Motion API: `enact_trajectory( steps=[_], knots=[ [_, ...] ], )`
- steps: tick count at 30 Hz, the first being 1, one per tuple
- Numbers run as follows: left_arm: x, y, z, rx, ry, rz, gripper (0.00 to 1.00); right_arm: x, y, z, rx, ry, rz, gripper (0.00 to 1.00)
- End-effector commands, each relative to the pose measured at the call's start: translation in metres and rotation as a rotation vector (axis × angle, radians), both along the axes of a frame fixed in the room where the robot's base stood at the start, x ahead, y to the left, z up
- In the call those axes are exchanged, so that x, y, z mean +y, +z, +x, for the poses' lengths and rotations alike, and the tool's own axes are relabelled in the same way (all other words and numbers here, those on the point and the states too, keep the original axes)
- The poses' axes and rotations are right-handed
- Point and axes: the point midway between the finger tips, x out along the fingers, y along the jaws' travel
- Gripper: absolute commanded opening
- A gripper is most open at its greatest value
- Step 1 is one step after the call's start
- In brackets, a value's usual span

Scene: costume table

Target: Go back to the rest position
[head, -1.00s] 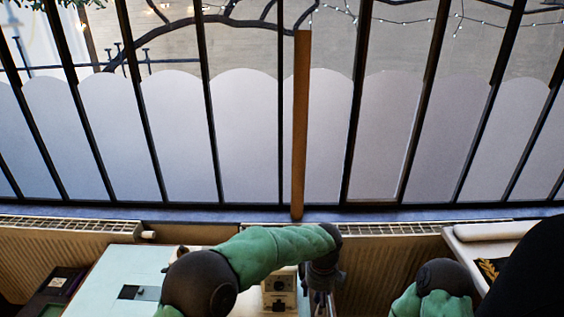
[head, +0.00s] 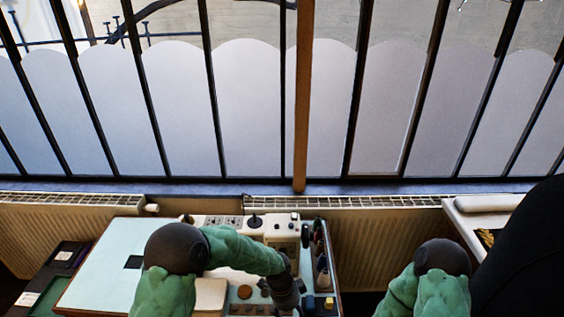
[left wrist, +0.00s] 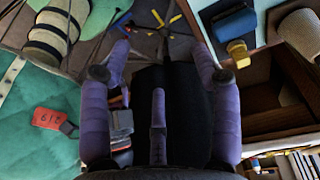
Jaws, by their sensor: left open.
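My left gripper (left wrist: 160,55) is open in the left wrist view, its two purple fingers wide apart with nothing held between them. In the head view the left arm reaches over the table and its wrist bends down near the table's right side; the fingers cannot be made out there. My right arm shows at the lower right of the head view as a green sleeve with a dark joint, and its gripper is out of the picture. The pale turquoise table (head: 105,265) is below the left arm.
A white machine (head: 282,228), a brown disc (head: 244,292) and several bottles and tools crowd the table's right side. Radiators (head: 50,232) and a barred window stand behind.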

Motion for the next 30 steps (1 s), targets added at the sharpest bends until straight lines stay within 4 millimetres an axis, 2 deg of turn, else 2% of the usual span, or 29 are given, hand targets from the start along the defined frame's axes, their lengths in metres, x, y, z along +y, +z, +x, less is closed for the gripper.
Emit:
enact_trajectory(
  steps=[1,3,9,12,15,19,23,30],
  knots=[
    [0.016,-0.033,-0.016,0.047,0.141,-0.012,0.63,0.000,-0.011,0.000,0.000,0.000,0.000,0.40],
    [0.034,-0.067,-0.036,0.102,0.364,-0.031,0.63,0.000,-0.020,0.000,0.000,0.000,0.000,0.40],
    [0.080,-0.140,-0.100,0.259,1.016,-0.060,0.63,0.000,-0.043,0.000,0.000,0.000,0.000,0.40],
    [0.099,-0.164,-0.132,0.328,1.314,-0.060,0.63,0.000,-0.053,0.000,0.001,0.000,0.000,0.40],
    [0.114,-0.178,-0.158,0.379,1.552,-0.055,0.63,0.000,-0.061,0.000,0.001,0.000,0.000,0.40],
    [0.125,-0.185,-0.178,0.416,1.747,-0.052,0.63,0.000,-0.065,0.000,0.001,0.000,0.000,0.40],
    [0.129,-0.186,-0.185,0.428,1.818,-0.050,0.63,0.000,-0.066,0.000,0.000,0.000,0.000,0.40],
    [0.129,-0.185,-0.185,0.428,1.820,-0.051,0.63,0.000,-0.065,0.000,0.000,0.000,0.000,0.40]
  ],
)
